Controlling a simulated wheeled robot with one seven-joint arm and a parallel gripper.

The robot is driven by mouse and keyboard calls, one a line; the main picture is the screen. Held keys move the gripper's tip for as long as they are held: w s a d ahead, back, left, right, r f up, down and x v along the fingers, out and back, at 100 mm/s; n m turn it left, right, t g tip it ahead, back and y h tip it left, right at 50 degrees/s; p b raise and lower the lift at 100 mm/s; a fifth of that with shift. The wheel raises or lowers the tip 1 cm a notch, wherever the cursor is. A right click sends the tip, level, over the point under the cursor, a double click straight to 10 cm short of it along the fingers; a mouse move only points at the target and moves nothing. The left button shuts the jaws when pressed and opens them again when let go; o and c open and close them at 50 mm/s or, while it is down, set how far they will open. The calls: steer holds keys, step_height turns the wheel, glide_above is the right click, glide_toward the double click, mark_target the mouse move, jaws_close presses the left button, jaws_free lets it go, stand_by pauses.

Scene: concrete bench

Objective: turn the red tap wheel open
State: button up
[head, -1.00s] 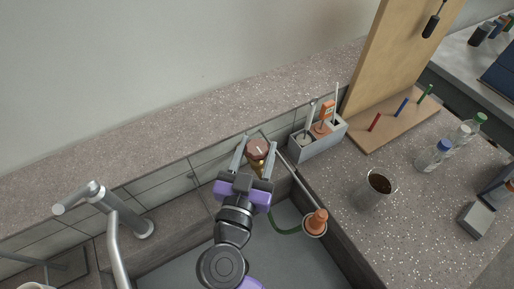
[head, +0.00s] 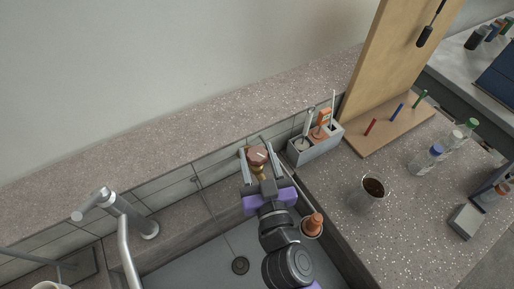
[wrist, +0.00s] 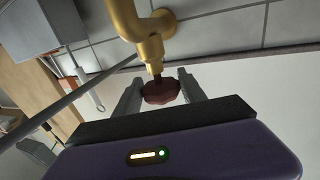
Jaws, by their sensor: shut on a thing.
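The red tap wheel (head: 257,156) is round with a pale mark on its face. It sits on a brass tap by the tiled wall behind the sink. My gripper (head: 257,152) reaches up to it from below, with one finger on each side, shut on the wheel. In the wrist view the dark red wheel (wrist: 160,93) sits between the two grey fingers, at the end of the brass pipe (wrist: 150,38). Most of the tap body is hidden behind my gripper in the head view.
A grey caddy (head: 316,147) with tools stands close to the right of the wheel. An orange cone-shaped thing (head: 313,224) is at the sink's right edge. A metal faucet (head: 130,215) stands at left. A mug (head: 367,195) and bottles (head: 425,158) are on the right counter.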

mark_target(257, 153)
steer(key=shift+n+y+p, duration=0.4)
steer(key=shift+y+p, duration=0.2)
steer(key=o, duration=1.3)
steer(key=shift+r, duration=0.1)
step_height(257, 153, up, 20)
steer(key=p, duration=0.4)
